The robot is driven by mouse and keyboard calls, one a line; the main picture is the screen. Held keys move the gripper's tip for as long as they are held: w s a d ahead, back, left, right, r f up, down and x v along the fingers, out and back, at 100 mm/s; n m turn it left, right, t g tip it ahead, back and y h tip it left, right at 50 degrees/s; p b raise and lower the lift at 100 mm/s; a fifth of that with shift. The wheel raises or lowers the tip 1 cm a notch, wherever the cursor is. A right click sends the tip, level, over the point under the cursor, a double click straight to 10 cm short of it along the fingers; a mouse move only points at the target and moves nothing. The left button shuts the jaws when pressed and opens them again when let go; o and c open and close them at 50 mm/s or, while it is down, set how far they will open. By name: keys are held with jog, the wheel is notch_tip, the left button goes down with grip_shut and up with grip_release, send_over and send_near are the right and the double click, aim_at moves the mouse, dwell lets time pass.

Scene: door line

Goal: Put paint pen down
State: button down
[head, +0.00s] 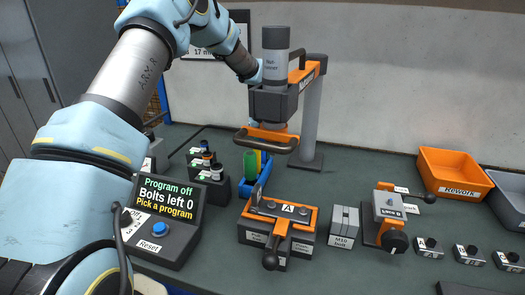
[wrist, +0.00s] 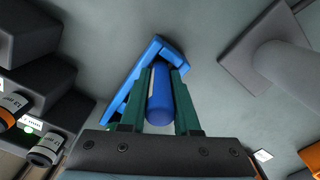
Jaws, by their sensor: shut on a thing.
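The paint pen (wrist: 160,100) is a blue cylinder with a pale strip along its left side in the wrist view. My gripper (wrist: 160,72) has two dark green fingers and is shut on the pen, one finger on each side. A blue holder (wrist: 140,85) lies just beyond and to the left of the pen; whether the pen touches it, I cannot tell. In the head view the blue holder (head: 256,187) stands behind the box marked A.
The orange-handled tool on its stand (head: 311,125) rises close by. The box marked A (head: 280,222) is in front. An orange Rework bin (head: 452,173) is at the right.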

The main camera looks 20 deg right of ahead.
jog(key=c, duration=0.6)
grip_release()
jog(key=shift+c, duration=0.2)
notch_tip(320, 180, up, 12)
jog(key=shift+r+b, duration=0.1)
jog(key=shift+b, duration=1)
jog(key=s+a+n, duration=0.3)
jog(key=a+n, duration=0.5)
jog(key=a, duration=0.1)
jog(key=s+a+f+n, duration=0.1)
jog(key=s+a+n, duration=0.2)
jog(key=a+n, duration=0.6)
jog(key=s+a+f+n+t, duration=0.1)
jog(key=s+a+n, duration=0.2)
jog(key=a+n, duration=0.5)
jog(key=shift+a+f+n, duration=0.2)
jog(key=shift+a+n, duration=0.1)
jog(key=shift+a, duration=1.05)
jog(key=s+a+f+n, duration=0.2)
jog(key=s+a+n, duration=0.6)
jog(key=n, duration=0.3)
jog(key=shift+s+a+t, duration=0.2)
jog(key=shift+s+t, duration=0.1)
